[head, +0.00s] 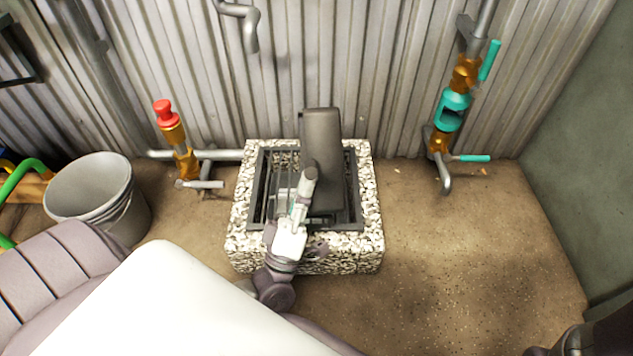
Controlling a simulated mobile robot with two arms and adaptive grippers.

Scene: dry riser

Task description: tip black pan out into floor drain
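The black pan (324,160) is a dark grey, narrow shape stood steeply on edge over the floor drain. I cannot see into it, and no liquid shows. The floor drain (359,207) has a dark square frame and bars, set in a raised surround of pale pebbles (370,240). My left gripper (300,205) reaches in from below, over the front half of the drain. It appears closed around a grey bar at the pan's left side; the fingertips are small and partly hidden. My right gripper is not in view.
A grey bucket (95,195) stands left of the drain. Pipework with a red cap (164,112) rises behind left, and a pipe with a teal valve (453,110) behind right. A corrugated wall (380,70) closes the back. The brown floor (470,250) at right is clear.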

